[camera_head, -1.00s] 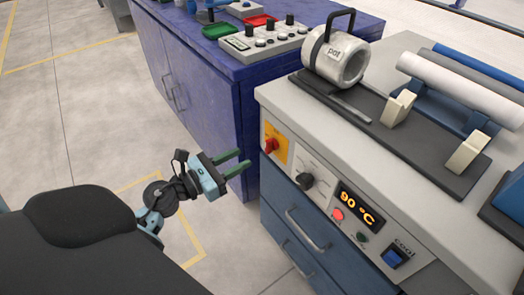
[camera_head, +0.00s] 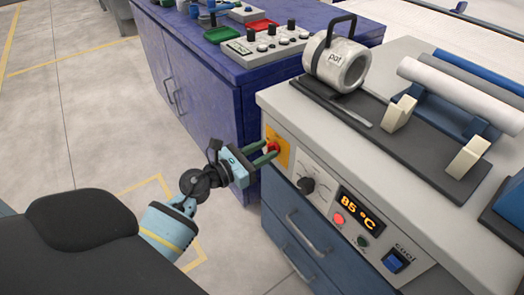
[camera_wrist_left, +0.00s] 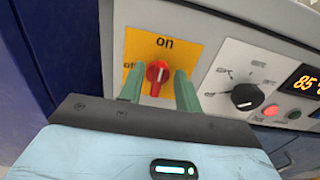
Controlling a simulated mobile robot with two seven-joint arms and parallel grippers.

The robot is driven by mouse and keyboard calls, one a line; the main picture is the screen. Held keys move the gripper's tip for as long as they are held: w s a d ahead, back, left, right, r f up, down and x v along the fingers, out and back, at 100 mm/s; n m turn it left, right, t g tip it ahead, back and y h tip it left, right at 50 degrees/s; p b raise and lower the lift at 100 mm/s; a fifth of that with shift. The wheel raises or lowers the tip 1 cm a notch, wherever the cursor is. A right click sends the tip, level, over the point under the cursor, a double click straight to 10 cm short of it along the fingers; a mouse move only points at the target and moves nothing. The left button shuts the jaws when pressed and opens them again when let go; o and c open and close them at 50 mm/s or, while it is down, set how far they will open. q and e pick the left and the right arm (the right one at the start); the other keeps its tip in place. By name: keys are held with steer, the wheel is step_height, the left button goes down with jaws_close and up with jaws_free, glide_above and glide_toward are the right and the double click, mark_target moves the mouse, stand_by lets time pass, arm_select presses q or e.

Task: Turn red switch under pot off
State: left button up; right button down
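The red switch (camera_wrist_left: 158,72) sits on a yellow plate (camera_wrist_left: 185,48) marked "on" at the top and "off" at the left. In the left wrist view its handle stands roughly upright, towards "on". The same switch (camera_head: 271,147) shows in the head view on the cabinet front. My left gripper (camera_head: 265,154) is open, with its green fingers on either side of the switch. In the wrist view the fingertips (camera_wrist_left: 158,88) flank the knob with small gaps. The grey pot (camera_head: 338,64), labelled "pot", lies on its side on the cabinet top above. My right gripper is not in view.
The cabinet front also has a black dial (camera_head: 306,185), an orange display (camera_head: 357,208) reading 85 °C, a red button (camera_head: 338,218) and a blue "cool" switch (camera_head: 394,260). A blue cabinet (camera_head: 205,100) stands close on the left. Open floor (camera_head: 60,120) lies further left.

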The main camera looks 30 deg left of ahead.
arm_select(q)
steer(key=shift+c, duration=0.3)
jaws_close()
